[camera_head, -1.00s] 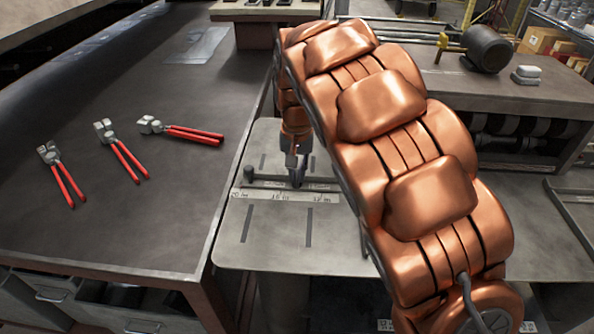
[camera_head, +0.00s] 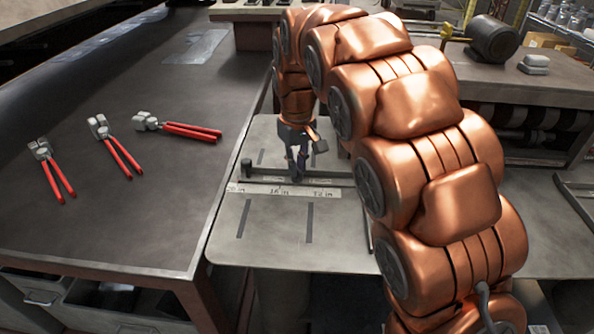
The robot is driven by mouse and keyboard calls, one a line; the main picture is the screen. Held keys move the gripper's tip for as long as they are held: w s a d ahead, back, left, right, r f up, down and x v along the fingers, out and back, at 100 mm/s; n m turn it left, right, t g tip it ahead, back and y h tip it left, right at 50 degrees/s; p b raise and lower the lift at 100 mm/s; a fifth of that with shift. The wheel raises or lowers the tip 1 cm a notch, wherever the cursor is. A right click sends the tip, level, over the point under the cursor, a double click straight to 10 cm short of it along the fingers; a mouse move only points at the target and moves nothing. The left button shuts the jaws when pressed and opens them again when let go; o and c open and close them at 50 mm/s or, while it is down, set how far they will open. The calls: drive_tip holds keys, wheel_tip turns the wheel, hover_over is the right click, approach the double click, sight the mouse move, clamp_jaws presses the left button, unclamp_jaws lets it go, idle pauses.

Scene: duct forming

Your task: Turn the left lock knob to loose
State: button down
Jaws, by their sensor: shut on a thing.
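A flat grey plate (camera_head: 262,228) carries a printed inch scale (camera_head: 277,191) with a dark bar (camera_head: 270,181) along it. My gripper (camera_head: 298,172) points down at the middle of the bar, shut on a small dark part there. The fingers mostly hide this part, so I cannot tell whether it is a lock knob or how it is turned.
Several red-handled pliers (camera_head: 118,157) lie on the dark workbench (camera_head: 110,235) at left.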

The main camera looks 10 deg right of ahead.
drive_tip(key=n+b, duration=0.1)
drive_tip(key=n, duration=0.4)
drive_tip(key=shift+n+b, duration=0.3)
drive_tip(key=shift+b, duration=0.1)
drive_tip(key=n, duration=0.5)
drive_tip(key=shift+n, duration=0.3)
drive_tip(key=c, duration=1.2)
unclamp_jaws()
wheel_tip(320, 180, up, 6)
drive_tip(key=shift+f, duration=0.1)
drive_tip(key=shift+r, duration=0.85)
